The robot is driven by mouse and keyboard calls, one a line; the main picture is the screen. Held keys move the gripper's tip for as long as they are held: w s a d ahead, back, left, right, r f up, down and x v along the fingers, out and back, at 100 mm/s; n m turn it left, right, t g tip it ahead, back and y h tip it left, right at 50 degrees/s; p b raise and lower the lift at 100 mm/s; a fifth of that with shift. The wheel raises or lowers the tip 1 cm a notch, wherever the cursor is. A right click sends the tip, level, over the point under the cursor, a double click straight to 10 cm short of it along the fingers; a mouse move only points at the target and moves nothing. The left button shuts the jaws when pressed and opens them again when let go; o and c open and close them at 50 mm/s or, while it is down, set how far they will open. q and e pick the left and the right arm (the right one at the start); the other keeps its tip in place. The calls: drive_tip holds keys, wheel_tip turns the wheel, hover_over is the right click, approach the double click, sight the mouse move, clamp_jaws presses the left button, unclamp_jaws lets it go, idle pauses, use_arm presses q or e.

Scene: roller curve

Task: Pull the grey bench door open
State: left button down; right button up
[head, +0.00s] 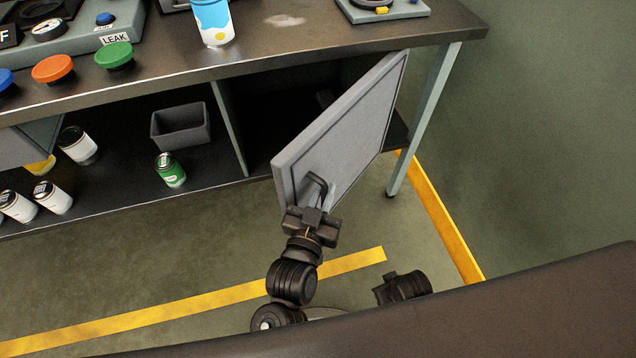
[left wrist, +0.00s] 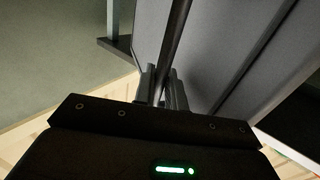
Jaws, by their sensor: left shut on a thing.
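The grey bench door (head: 345,130) stands swung out from the bench front, with a dark opening behind it. Its dark bar handle (head: 318,183) is near the door's free edge. My left gripper (head: 314,208) is shut on the handle. In the left wrist view the handle (left wrist: 177,42) runs up from between the fingertips (left wrist: 163,88), with the door's grey face (left wrist: 225,40) behind it. My right gripper cannot be made out in either view.
A grey bin (head: 181,125) and several cans stand on the lower shelf (head: 215,170). A bench leg (head: 424,115) stands right of the door. The floor in front is clear, with yellow lines (head: 200,308).

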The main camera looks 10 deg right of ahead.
use_arm(q)
drive_tip(key=shift+d, duration=0.1)
drive_tip(key=c, duration=1.8)
unclamp_jaws()
drive_tip(key=v, duration=1)
drive_tip(key=shift+s, duration=0.4)
drive_tip(key=shift+c, duration=0.4)
